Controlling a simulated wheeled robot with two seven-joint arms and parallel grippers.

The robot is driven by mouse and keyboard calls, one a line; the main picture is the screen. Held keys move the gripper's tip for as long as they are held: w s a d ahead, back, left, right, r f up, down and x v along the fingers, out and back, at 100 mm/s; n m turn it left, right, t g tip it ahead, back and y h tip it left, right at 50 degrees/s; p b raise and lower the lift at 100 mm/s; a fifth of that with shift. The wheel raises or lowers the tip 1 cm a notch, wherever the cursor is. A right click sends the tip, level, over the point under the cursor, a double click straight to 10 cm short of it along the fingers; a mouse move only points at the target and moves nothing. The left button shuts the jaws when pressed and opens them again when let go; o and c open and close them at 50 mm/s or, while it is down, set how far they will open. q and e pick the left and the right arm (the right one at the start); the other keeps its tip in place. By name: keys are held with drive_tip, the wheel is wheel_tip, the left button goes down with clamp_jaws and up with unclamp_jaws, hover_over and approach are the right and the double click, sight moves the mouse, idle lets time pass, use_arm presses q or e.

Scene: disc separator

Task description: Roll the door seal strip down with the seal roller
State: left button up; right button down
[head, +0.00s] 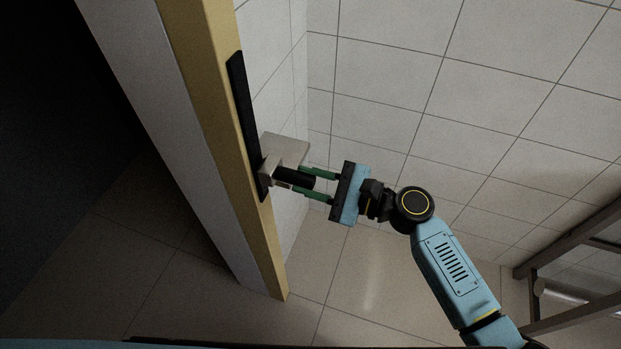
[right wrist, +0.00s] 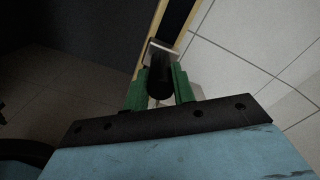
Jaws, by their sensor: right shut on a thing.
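The door seal strip (head: 242,105) is a long black band on the yellow door edge. It also shows in the right wrist view (right wrist: 180,16). The seal roller has a black handle (head: 296,177) and a light grey head beside the strip's lower part. In the right wrist view the black handle (right wrist: 160,80) lies between the green fingers. My right gripper (head: 306,183) is shut on the roller handle. The roller head appears close to the strip, but I cannot tell whether it touches. My left gripper is not in view.
The yellow door edge (head: 205,85) runs down beside a pale panel. A light grey plate (head: 287,147) stands out behind the roller. A tiled wall (head: 400,80) is behind, and a dark rack (head: 575,265) stands at the lower right. The tiled floor below is clear.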

wheel_tip(320, 180, down, 6)
drive_tip(key=b, duration=0.5)
drive_tip(key=shift+f+b, duration=0.25)
drive_tip(key=shift+b, duration=0.1)
wheel_tip(320, 180, up, 7)
drive_tip(key=p, duration=0.6)
drive_tip(key=shift+f, duration=0.1)
wheel_tip(320, 180, up, 6)
drive_tip(key=p, duration=0.6)
drive_tip(key=shift+r, duration=0.25)
